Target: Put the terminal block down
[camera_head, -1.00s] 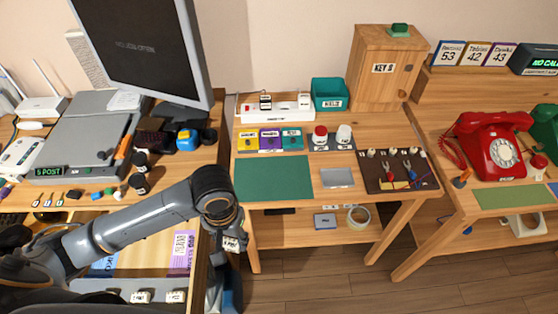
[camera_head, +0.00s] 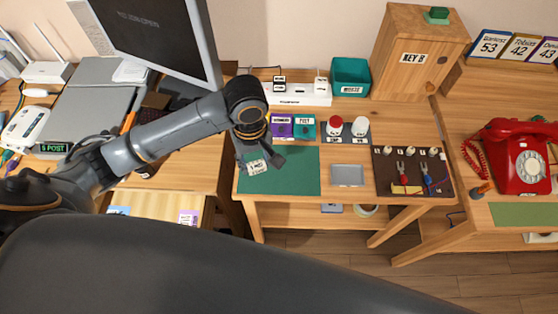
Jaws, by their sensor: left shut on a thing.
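My left gripper (camera_head: 262,158) is at the end of the arm that comes in from the left. It is shut on a small white labelled piece, which I take to be the terminal block (camera_head: 256,167); the label is too small to read. The gripper and block show over the left part of the dark green mat (camera_head: 295,182) on the middle table. I cannot tell whether the block touches the mat. My right gripper is not in view.
A grey plate (camera_head: 348,175) and a dark board with pliers (camera_head: 411,173) lie right of the mat. Behind are purple (camera_head: 281,126) and teal (camera_head: 304,127) bins, a white power strip (camera_head: 297,97) and a wooden key cabinet (camera_head: 417,52). The mat's right part is clear.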

